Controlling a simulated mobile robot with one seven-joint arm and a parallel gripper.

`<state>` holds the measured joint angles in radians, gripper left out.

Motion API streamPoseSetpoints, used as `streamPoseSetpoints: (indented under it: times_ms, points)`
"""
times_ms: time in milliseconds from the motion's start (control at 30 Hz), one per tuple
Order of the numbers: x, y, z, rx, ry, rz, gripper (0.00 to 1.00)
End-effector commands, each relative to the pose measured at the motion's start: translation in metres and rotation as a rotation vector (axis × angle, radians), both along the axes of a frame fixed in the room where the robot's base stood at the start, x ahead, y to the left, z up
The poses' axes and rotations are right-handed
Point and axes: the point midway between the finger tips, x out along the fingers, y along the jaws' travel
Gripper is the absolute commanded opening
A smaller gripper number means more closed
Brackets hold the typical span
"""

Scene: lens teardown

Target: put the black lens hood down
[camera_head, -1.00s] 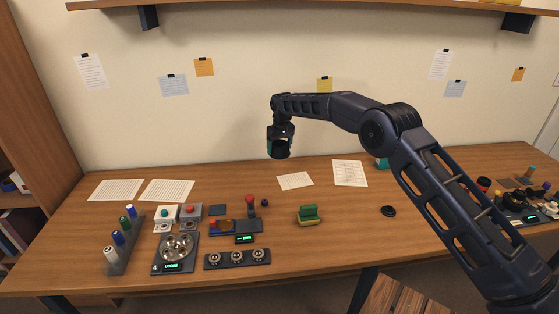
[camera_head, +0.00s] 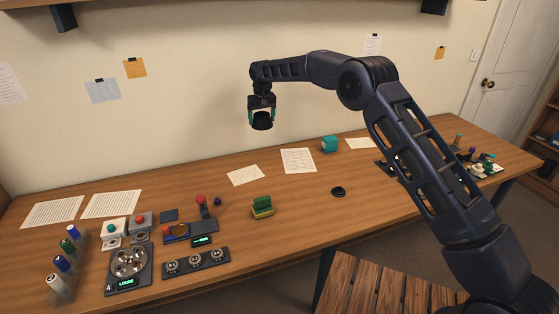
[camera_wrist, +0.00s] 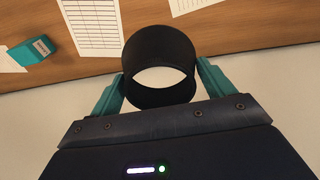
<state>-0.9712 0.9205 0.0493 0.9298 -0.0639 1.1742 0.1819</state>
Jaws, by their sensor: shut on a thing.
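The black lens hood (camera_head: 262,122) is a short black ring held in my gripper (camera_head: 262,114), well above the back part of the desk. In the wrist view the hood (camera_wrist: 158,50) sits between the two teal fingers of my gripper (camera_wrist: 160,84), one on each side and touching it. The wall or desk shows through its open middle. Nothing lies under the hood against the desk; it hangs in the air near the wall.
The wooden desk (camera_head: 300,220) has free room in its middle. A black disc (camera_head: 338,191), a green and yellow block (camera_head: 262,207), a teal box (camera_head: 329,144) and paper sheets (camera_head: 298,160) lie on it. Tool stations (camera_head: 128,265) fill the left; small parts crowd the right end.

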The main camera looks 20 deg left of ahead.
Motion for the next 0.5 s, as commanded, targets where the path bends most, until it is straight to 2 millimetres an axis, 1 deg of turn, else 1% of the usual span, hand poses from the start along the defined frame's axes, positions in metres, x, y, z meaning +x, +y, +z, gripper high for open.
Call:
streamPoseSetpoints:
  times_ms: [33,100,200,300,367,467,500]
  points:
    - [0.014,-0.016,0.001,0.000,0.000,-0.040,0.59]
    - [0.029,-0.034,0.001,0.001,0.000,-0.087,0.59]
    - [0.043,-0.053,0.000,0.000,0.000,-0.138,0.59]
    - [0.052,-0.065,0.001,0.002,0.000,-0.169,0.59]
    - [0.055,-0.070,-0.001,0.002,0.001,-0.181,0.59]
    - [0.057,-0.073,-0.010,0.000,0.002,-0.189,0.59]
    - [0.057,-0.073,-0.017,0.000,0.001,-0.190,0.59]
